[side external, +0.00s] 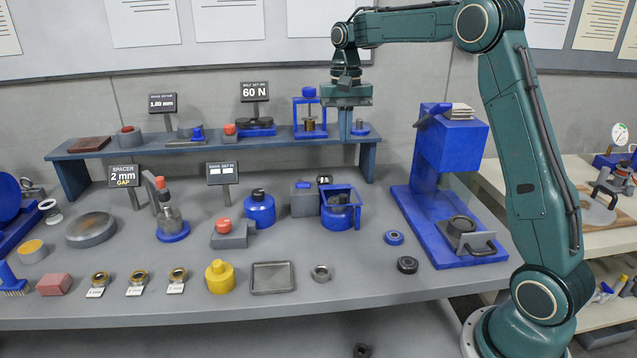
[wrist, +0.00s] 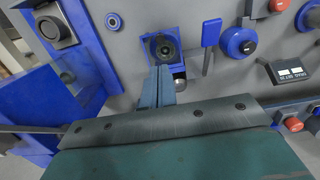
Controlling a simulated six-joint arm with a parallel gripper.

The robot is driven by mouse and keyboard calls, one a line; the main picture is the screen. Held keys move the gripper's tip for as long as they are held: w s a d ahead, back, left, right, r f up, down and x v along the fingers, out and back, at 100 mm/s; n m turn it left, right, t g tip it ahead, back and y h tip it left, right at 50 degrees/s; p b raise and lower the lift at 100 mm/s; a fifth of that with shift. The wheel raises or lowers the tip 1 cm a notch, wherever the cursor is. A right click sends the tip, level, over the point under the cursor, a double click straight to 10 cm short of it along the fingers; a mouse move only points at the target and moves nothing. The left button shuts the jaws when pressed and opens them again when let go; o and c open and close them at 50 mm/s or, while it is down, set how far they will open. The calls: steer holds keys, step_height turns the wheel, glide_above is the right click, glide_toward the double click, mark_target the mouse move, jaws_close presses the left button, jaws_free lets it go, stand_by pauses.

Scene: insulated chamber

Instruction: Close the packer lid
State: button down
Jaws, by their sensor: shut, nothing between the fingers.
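A blue pot with a blue square frame (side external: 341,212) stands on the bench right of centre; I take it to be the packer, but no label confirms this. In the wrist view it shows as a blue square (wrist: 150,28) around a dark round opening. I cannot tell which part is its lid or how that stands. My gripper (side external: 346,136) is shut and empty, pointing down, high above the bench near the raised shelf. In the wrist view its fingertips (wrist: 159,72) overlap the near edge of the blue square; contact does not show.
The raised shelf (side external: 240,146) with small fixtures runs behind. A tall blue press (side external: 450,150) stands to the right. A grey block (side external: 304,204) and a blue jar (side external: 259,210) stand left of the pot.

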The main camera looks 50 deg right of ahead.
mark_target(343, 196)
steer(key=f, duration=1.4)
steer(key=shift+s+a, duration=0.35)
steer(key=shift+a, duration=0.05)
steer(key=shift+s+a+f, duration=0.1)
steer(key=shift+s+f, duration=0.05)
steer(key=shift+f, duration=0.25)
steer(key=shift+r, duration=0.2)
steer(key=shift+r, duration=0.7)
steer(key=shift+r, duration=0.1)
